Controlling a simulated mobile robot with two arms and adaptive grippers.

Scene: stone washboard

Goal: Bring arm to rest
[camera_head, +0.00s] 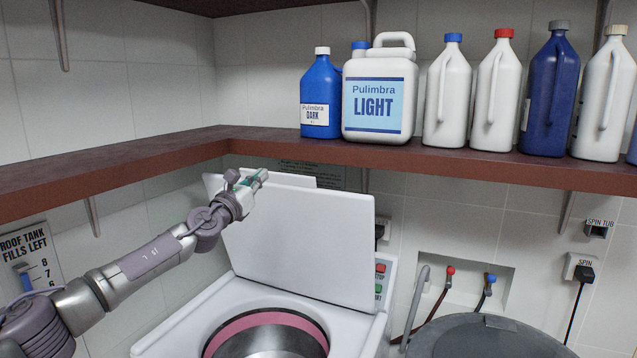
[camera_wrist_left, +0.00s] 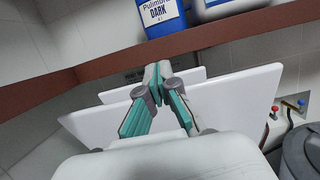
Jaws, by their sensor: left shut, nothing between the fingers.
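My left arm reaches in from the left of the head view, and its gripper (camera_head: 262,176) is in front of the raised white lid, below the shelf. In the left wrist view, the gripper (camera_wrist_left: 160,68) has its grey and teal fingertips together with nothing between them. The white lid (camera_head: 310,245) stands open behind it, and it also shows in the left wrist view (camera_wrist_left: 245,100). I cannot tell whether the fingers touch the lid. My right gripper is not in view.
A brown shelf (camera_head: 450,164) runs along the walls above the gripper. It holds a blue bottle (camera_head: 320,95), a large white jug (camera_head: 373,130) and several other bottles. Below is an open washer (camera_head: 180,330) with a pink-rimmed drum. A grey round lid (camera_head: 490,335) is at lower right.

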